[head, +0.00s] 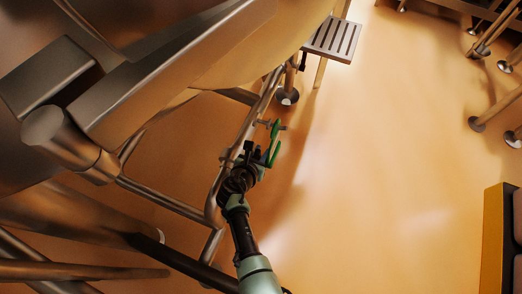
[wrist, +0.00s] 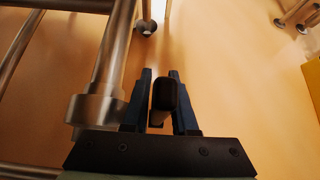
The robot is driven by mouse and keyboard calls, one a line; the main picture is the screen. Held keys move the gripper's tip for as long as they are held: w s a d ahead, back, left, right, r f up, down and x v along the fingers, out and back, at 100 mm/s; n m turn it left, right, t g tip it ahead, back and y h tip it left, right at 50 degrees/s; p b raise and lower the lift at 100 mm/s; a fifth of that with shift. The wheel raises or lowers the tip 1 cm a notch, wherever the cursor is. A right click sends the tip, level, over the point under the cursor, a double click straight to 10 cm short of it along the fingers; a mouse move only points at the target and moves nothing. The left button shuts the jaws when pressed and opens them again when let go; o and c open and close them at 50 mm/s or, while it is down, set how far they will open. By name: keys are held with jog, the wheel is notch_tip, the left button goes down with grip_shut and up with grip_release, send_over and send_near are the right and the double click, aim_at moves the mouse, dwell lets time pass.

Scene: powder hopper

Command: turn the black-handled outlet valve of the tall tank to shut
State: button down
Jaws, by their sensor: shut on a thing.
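The black handle (wrist: 165,93) of the valve shows end-on in the wrist view, between the two dark blue fingers of my gripper (wrist: 160,76). The fingers are closed on it from both sides. In the head view my gripper (head: 261,158) is at the pipe under the tall tank (head: 235,62), and the black handle cannot be made out there. The valve body is largely hidden, so I cannot tell how far it is turned.
A green handle (head: 274,144) stands on the pipework (head: 236,150) right beside my gripper. A steel pipe with a collar (wrist: 95,108) runs close left of the fingers. A slatted step (head: 333,40) is further back.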

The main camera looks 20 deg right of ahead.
jog(key=shift+w+d+r, duration=0.25)
jog(key=shift+d+r, duration=0.1)
jog(key=shift+r, duration=0.05)
jog(key=c, duration=0.9)
grip_release()
jog(key=shift+o, duration=1)
jog(key=shift+f, duration=0.15)
jog(key=shift+s+a, duration=0.1)
jog(key=shift+a, duration=0.05)
jog(key=p+v, duration=0.5)
jog(key=v, duration=0.8)
jog(key=shift+p, duration=0.35)
jog(key=shift+f, duration=0.15)
